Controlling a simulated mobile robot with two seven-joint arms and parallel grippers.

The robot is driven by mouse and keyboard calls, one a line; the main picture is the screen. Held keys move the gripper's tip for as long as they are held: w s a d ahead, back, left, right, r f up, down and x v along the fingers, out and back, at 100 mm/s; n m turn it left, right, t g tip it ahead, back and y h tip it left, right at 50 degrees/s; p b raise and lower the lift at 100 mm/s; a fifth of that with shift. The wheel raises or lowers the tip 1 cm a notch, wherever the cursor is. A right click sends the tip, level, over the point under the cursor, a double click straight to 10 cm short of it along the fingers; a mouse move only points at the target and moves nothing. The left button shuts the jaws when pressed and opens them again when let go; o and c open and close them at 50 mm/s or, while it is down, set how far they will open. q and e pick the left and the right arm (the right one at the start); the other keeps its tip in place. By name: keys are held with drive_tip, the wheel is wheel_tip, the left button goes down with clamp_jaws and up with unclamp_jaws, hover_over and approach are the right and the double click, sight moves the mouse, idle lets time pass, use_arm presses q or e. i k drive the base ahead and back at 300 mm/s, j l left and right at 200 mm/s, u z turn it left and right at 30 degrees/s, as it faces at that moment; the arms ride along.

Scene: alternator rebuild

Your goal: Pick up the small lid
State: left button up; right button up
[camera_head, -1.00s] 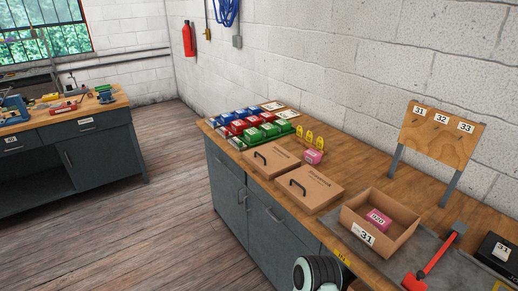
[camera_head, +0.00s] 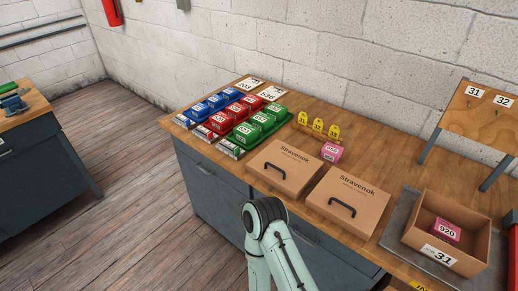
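Two flat brown cardboard lids marked Stravenok lie side by side on the wooden bench in the head view. Each has a black bar handle on top. The left lid (camera_head: 285,165) looks slightly smaller than the right lid (camera_head: 350,190), but perspective makes this hard to judge. Both look unobstructed, with nothing on them. A pale green link of one of my arms rises from the bottom edge in front of the bench. No fingers of either gripper show.
An open cardboard box (camera_head: 482,228) marked 31 holds a pink box (camera_head: 445,231) marked 020, right of the lids. Another pink box (camera_head: 332,152) and yellow numbered tags (camera_head: 318,127) stand behind. Green (camera_head: 258,128), red and blue boxes fill the bench's left end.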

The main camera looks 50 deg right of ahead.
sight(287, 169)
drive_tip(key=i, duration=1.65)
drive_tip(key=i+z, duration=0.35)
drive_tip(key=i+j+z, duration=0.1)
drive_tip(key=z, duration=0.25)
drive_tip(key=i+j+z, duration=0.2)
drive_tip(key=z, duration=0.15)
drive_tip(key=i+z, duration=0.1)
drive_tip(key=z, duration=3.4)
